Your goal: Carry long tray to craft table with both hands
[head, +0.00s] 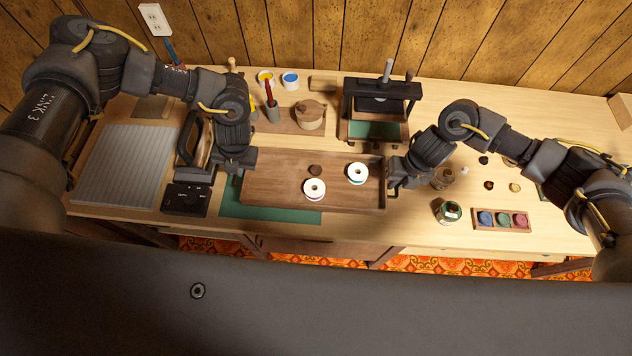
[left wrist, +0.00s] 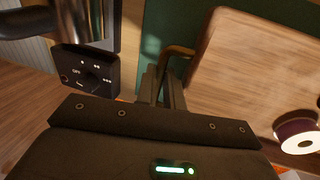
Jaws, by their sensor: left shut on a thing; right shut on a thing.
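The long wooden tray (head: 270,190) is held level between my two grippers above the craft table (head: 420,228). It carries two white-rimmed spools (head: 314,189) and a small dark brown round piece (head: 315,170). My left gripper (head: 241,178) is shut on the tray's left end; in the left wrist view its fingers (left wrist: 163,88) close on the curved handle (left wrist: 178,52) of the tray (left wrist: 240,65). My right gripper (head: 391,188) is shut on the tray's right end. Its fingertips are small and partly hidden in the head view.
A green mat (head: 270,213) lies partly under the tray. A dark control box (head: 185,200) and grey ridged sheet (head: 125,165) are at left. A jar (head: 448,212) and a tray of colored pots (head: 502,219) are at right.

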